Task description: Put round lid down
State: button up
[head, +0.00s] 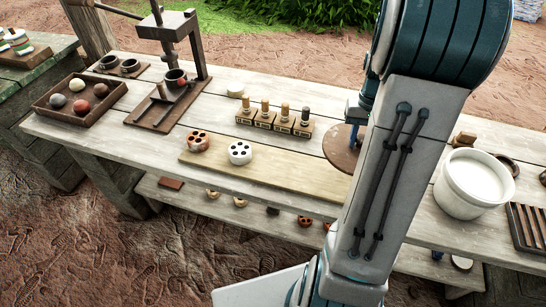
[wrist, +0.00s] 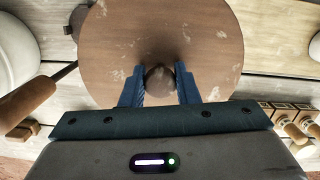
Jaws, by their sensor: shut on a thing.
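The round lid (head: 343,152) is a flat brown disc with pale worn patches and a dark knob. In the head view it is over the worktable (head: 318,95), right of the row of stamps, and my arm hides its right part. In the wrist view the lid (wrist: 205,38) fills the upper middle. My gripper (wrist: 159,82) is shut on the lid's knob, one blue finger on each side; it also shows in the head view (head: 354,118). I cannot tell whether the lid's underside touches the table.
A white bucket (head: 474,183) stands to the right, and a slatted rack (head: 531,226) beyond it. Wooden-handled stamps (head: 275,120) stand left of the lid. A pale board (head: 270,178) with two holed round pieces lies in front.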

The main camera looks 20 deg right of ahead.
jog(key=w+a+f, duration=0.1)
jog(key=a+f, duration=0.1)
jog(key=a, duration=0.1)
jog(key=a+f+p, duration=0.1)
jog(key=a+f, duration=0.1)
jog(key=a, duration=0.2)
jog(key=w+a+f, duration=0.1)
jog(key=a+f, duration=0.1)
jog(key=a, duration=0.1)
jog(key=shift+w+a+f, duration=0.35)
jog(key=shift+a, duration=0.05)
jog(key=shift+f+p, duration=0.4)
jog(key=shift+f, duration=1.55)
jog(key=shift+f, duration=0.1)
jog(key=shift+f, duration=0.15)
jog(key=o, duration=0.9)
